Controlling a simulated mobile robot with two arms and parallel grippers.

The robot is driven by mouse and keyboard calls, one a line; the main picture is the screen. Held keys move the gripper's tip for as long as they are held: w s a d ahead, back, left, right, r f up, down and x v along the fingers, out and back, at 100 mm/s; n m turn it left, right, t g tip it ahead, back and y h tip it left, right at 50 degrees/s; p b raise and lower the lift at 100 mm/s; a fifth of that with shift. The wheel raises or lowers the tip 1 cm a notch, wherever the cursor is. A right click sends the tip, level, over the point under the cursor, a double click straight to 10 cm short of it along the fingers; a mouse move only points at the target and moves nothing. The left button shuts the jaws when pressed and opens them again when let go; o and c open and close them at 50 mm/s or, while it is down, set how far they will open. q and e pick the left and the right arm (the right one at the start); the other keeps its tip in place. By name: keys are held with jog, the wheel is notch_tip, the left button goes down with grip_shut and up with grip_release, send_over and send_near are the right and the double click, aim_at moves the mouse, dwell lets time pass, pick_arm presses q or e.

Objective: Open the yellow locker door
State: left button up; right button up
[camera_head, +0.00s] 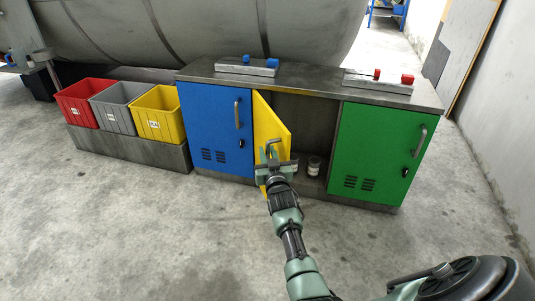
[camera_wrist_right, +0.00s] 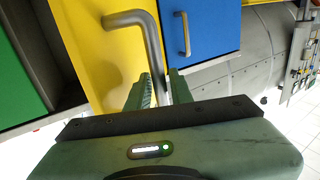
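The yellow locker door (camera_head: 270,132) stands partly open between the blue and green doors, swung out from its hinge side next to the blue door. The dark locker interior shows to its right. My right gripper (camera_head: 273,165) is at the door's bent metal handle (camera_head: 271,148). In the right wrist view the handle (camera_wrist_right: 149,38) runs down between the two fingers (camera_wrist_right: 160,90), which look closed on it. The yellow door (camera_wrist_right: 95,50) also fills much of that view. My left gripper is not in view.
A blue door (camera_head: 210,125) and a green door (camera_head: 375,150) are shut on either side. A small jar (camera_head: 314,166) stands inside the open locker. Red, grey and yellow bins (camera_head: 158,115) stand at left. The floor in front (camera_head: 150,220) is clear.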

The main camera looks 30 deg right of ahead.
jog(key=shift+o, duration=0.6)
jog(key=shift+s+a, duration=0.1)
jog(key=shift+s, duration=0.15)
jog(key=p+v, duration=0.3)
jog(key=v, duration=0.4)
